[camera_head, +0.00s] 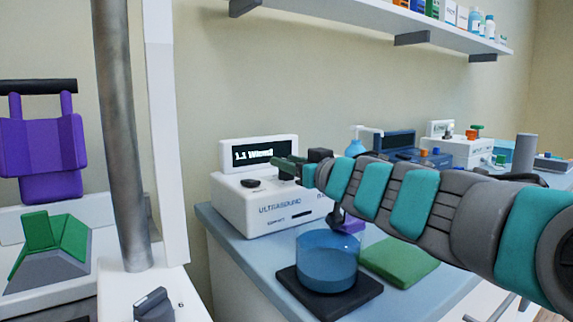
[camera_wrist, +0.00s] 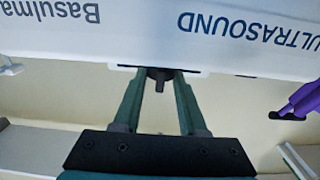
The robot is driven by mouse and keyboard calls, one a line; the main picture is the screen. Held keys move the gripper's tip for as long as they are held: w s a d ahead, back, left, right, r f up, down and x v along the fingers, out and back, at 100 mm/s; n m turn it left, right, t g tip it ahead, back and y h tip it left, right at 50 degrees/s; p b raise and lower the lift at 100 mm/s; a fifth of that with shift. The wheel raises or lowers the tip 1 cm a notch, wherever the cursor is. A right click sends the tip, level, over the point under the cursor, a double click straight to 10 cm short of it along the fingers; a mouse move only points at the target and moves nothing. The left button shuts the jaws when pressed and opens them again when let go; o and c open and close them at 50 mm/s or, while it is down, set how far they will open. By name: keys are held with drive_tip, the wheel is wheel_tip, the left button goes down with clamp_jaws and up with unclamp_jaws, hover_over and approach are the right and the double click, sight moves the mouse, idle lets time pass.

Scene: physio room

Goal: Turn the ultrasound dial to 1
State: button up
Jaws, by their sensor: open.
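The white ultrasound unit (camera_head: 285,212) stands on the blue-grey counter, with a small display (camera_head: 258,154) that seems to read 1.1 and a blurred unit. My gripper (camera_head: 283,165) is at the unit's upper right, in front of the display's lower right side. In the wrist view the unit (camera_wrist: 215,50) appears upside down with its lettering. My gripper's two green fingers (camera_wrist: 158,85) are open there, one on each side of a dark dial (camera_wrist: 159,76) at the panel's edge. I cannot tell whether they touch it.
A dark oval piece (camera_head: 251,183) sits on the unit's left top. A blue round container (camera_head: 327,262) on a black base and a green pad (camera_head: 400,261) lie in front, below my arm. More devices (camera_head: 470,150) stand right. A shelf (camera_head: 380,22) hangs above.

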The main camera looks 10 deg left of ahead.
drive_tip(key=shift+w+a+r, duration=0.1)
drive_tip(key=shift+w+a, duration=0.2)
clamp_jaws()
idle(0.5)
